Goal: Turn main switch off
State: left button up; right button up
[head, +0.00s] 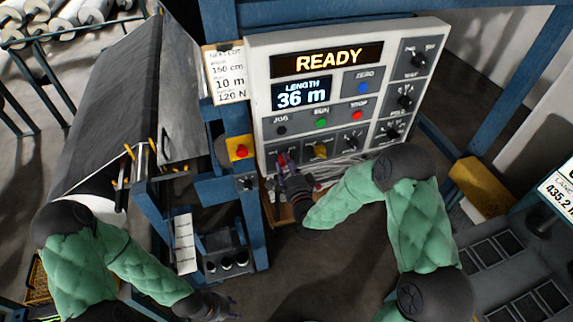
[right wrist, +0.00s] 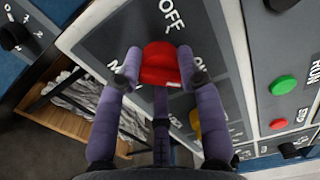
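The main switch is a red knob (right wrist: 160,66) on the grey control panel, with OFF lettering above it and partly covered lettering beside it in the right wrist view. A small white mark shows on the knob's lower right edge. My right gripper (right wrist: 158,68) has its purple fingers on both sides of the knob, with the fingertips seeming to touch it. In the head view the right gripper (head: 283,162) is at the panel's lower left corner and mostly hides the switch. My left gripper (head: 222,304) is low in the head view, away from the panel; its fingers are unclear.
The panel (head: 258,100) shows READY and 36 m. A yellow knob (head: 320,151) sits right of the main switch. Green (head: 321,123) and red (head: 357,115) buttons are above. A red button on a yellow box (head: 240,149) is left of the panel, on a blue post.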

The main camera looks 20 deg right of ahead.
jog(key=shift+f+n+b, duration=0.1)
jog(key=shift+n+b, duration=0.5)
jog(key=shift+b, duration=0.25)
jog(key=n+b, duration=0.8)
jog(key=b, duration=0.1)
jog(key=shift+f+n, duration=0.1)
jog(key=shift+n, duration=0.2)
jog(key=n+b, duration=0.4)
jog(key=shift+n+b, duration=0.85)
jog(key=shift+n, duration=1.35)
jog(key=shift+r, duration=0.2)
jog(key=o, duration=1.1)
jog(key=shift+o, duration=0.2)
